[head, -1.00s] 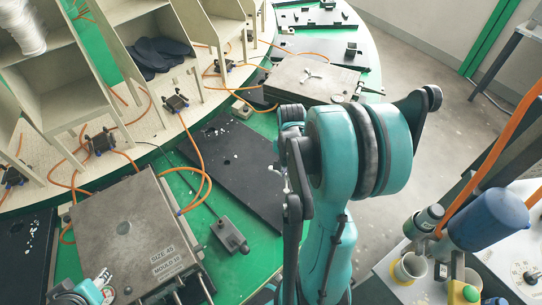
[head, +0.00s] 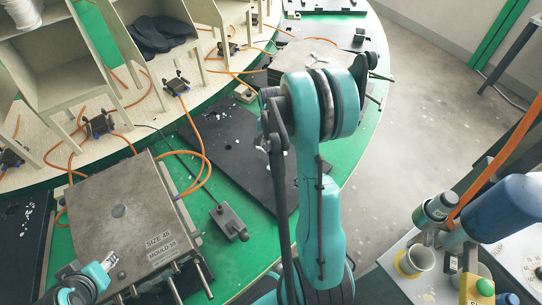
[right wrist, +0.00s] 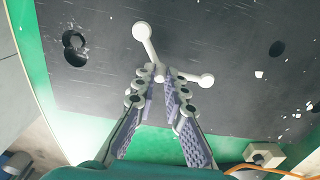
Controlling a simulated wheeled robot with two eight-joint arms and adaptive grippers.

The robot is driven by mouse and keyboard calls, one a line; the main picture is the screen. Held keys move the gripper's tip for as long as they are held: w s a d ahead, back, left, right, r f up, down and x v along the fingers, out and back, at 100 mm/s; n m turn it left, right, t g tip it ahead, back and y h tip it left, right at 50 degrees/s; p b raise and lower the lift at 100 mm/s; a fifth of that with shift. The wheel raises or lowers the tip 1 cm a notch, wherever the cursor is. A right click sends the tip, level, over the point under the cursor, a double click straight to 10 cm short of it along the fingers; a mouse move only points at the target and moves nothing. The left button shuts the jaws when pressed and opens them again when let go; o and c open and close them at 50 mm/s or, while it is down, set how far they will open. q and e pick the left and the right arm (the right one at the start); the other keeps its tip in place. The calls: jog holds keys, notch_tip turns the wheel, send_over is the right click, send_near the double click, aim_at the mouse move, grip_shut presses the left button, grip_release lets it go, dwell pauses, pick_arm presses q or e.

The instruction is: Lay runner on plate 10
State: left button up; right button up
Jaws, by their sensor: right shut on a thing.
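In the right wrist view my right gripper (right wrist: 160,78) is shut on a white runner (right wrist: 149,49), a thin piece with round-ended arms that stick out beyond the fingertips. Below it is a dark flat plate (right wrist: 205,40) with holes and white flecks; the gap between runner and plate is hard to judge. In the head view a dark plate (head: 225,160) lies on the green table, partly behind my right arm, which hides the right gripper there. No number is readable on it. My left gripper (head: 108,263) is at the lower left by a grey mould; its jaw state is unclear.
The grey mould (head: 125,205) has a size and mould label. A small dark block (head: 229,222) with a knob sits right of it. Orange hoses (head: 204,165) loop over the table. A side table (head: 425,285) with a blue bottle (head: 495,210) stands at the right.

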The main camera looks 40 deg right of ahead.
notch_tip(320, 180, down, 3)
jog(key=shift+r+b, duration=0.15)
jog(key=shift+b, duration=0.2)
jog(key=o, duration=0.7)
